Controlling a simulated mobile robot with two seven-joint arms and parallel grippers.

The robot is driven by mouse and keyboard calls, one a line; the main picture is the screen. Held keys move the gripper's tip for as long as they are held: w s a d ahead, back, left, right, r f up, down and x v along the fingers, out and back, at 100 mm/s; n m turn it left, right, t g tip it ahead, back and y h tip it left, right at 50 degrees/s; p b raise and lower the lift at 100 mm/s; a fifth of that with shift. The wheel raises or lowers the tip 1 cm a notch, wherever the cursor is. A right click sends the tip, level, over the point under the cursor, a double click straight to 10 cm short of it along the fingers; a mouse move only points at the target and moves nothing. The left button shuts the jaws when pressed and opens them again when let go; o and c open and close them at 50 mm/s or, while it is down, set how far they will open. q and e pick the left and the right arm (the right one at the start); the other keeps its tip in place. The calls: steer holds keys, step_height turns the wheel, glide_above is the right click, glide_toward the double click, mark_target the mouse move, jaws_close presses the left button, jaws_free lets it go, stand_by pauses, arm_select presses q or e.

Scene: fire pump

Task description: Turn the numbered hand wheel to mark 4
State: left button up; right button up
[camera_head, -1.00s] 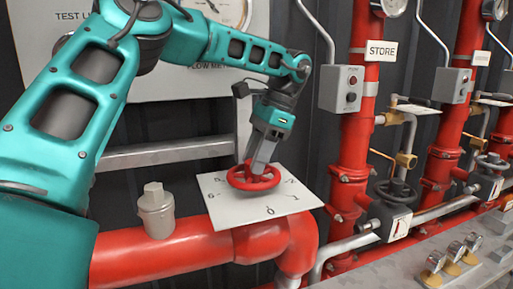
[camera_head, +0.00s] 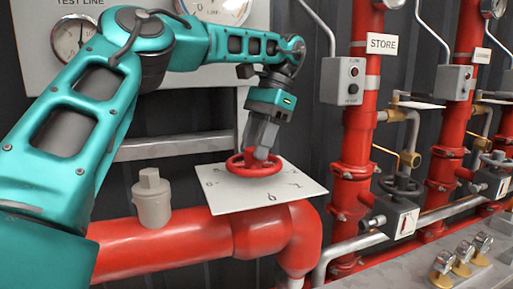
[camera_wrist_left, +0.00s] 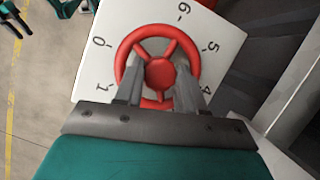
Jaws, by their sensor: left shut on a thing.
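The red hand wheel (camera_head: 240,168) sits over a white square plate (camera_head: 300,192) printed with digits around it. My left gripper (camera_head: 262,152) reaches down onto the wheel and is shut on it. In the left wrist view the wheel (camera_wrist_left: 160,72) shows its round hub and spokes, with the gripper's fingers (camera_wrist_left: 158,88) on either side of the hub. The plate (camera_wrist_left: 225,25) shows 0 and 1 at left and 4, 5 and 6 at right; the 4 is partly hidden by my gripper. I cannot make out a pointer.
A red pipe (camera_head: 165,247) with a grey capped stub (camera_head: 151,198) runs below the plate. Right of it stand red vertical pipes, a grey switch box (camera_head: 343,81) and a dark valve wheel (camera_head: 400,185). A gauge panel is behind my arm.

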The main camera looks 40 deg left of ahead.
arm_select(q)
steer(key=o, duration=1.1)
steer(key=shift+c, duration=0.2)
